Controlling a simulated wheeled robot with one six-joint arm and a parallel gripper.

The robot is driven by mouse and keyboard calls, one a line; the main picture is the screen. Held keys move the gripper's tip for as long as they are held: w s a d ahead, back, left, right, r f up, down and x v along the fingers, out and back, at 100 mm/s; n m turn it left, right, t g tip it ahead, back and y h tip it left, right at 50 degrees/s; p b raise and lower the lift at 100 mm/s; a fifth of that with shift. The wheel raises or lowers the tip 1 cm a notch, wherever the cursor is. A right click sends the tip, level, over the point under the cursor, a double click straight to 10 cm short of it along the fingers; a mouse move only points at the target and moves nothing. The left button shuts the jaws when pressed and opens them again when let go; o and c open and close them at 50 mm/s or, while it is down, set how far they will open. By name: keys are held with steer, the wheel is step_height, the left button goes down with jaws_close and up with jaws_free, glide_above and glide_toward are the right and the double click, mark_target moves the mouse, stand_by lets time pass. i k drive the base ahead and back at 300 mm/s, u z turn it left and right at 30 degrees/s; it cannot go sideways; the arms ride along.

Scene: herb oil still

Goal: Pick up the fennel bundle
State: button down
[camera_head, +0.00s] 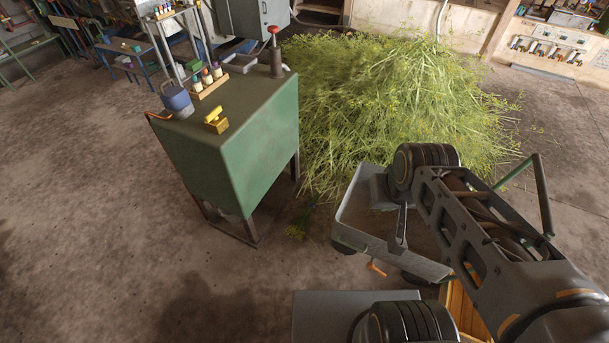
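A large heap of green fennel (390,100) with yellow flower heads lies on the floor behind and to the right of the green metal cabinet. I cannot make out a separate tied bundle in it. My arm reaches in from the lower right, in front of the heap. I cannot make out my gripper's fingers.
The green cabinet (190,165) carries a yellow block (216,121), a blue pot (177,101), a rack of small bottles (207,79) and a red-topped device (275,52). A grey wheeled cart (372,238) stands beneath my arm. The concrete floor at left is clear.

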mark_target(306, 215)
steer(key=k, duration=0.4)
steer(key=u, duration=1.15)
steer(key=i, duration=0.9)
steer(key=z, duration=0.6)
steer(key=i, duration=0.7)
steer(key=z, duration=0.8)
